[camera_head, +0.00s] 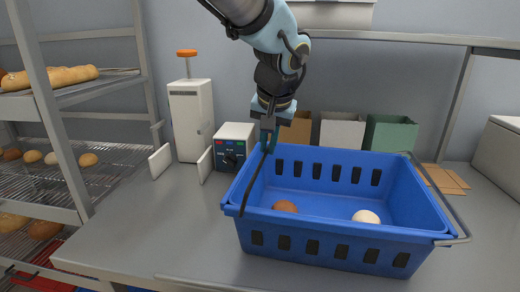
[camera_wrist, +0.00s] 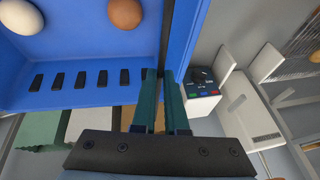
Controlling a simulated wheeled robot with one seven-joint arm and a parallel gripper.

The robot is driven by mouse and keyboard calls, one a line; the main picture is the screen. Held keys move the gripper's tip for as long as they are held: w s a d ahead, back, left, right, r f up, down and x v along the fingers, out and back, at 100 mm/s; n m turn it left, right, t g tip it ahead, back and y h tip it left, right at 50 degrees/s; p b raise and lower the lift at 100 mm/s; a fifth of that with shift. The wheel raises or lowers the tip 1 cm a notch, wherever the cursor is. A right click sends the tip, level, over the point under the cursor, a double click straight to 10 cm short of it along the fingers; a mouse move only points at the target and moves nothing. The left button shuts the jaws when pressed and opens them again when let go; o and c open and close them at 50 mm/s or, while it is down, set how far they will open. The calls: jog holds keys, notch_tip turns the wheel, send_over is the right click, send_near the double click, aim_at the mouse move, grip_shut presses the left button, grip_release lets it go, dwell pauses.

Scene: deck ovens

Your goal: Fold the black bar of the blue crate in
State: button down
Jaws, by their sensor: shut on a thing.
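The blue crate (camera_head: 327,247) stands on the grey counter with a brown roll (camera_head: 285,206) and a pale roll (camera_head: 366,217) inside. The black bar (camera_head: 250,185) runs along the crate's left side, from the back left corner to the front. In the wrist view the bar (camera_wrist: 167,30) is a dark strip leading between the green fingers. My gripper (camera_head: 268,143) points down at the back left corner, shut on the bar's rear part. A grey bar (camera_head: 441,198) lies along the right side, outside the rim. The exact grip contact is partly hidden.
A control box (camera_head: 234,146) and a white cabinet (camera_head: 190,120) stand left of the crate. Brown, white and green bins (camera_head: 390,133) stand behind it. A bread rack (camera_head: 60,100) is at the far left. The counter (camera_head: 170,225) is clear at the front left.

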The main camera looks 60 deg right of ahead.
jog(key=s+d+f+m+t+y+b, duration=0.1)
jog(key=s+f+t+b, duration=0.4)
jog(key=t, duration=0.6)
jog(key=shift+s+d+f+m+b, duration=0.15)
jog(key=shift+s+f+m+b, duration=0.3)
jog(key=shift+m, duration=0.45)
jog(key=shift+w, duration=0.1)
jog(key=c, duration=0.9)
grip_release()
jog(key=shift+c, duration=0.2)
jog(key=b+v, duration=0.2)
jog(key=v, duration=0.9)
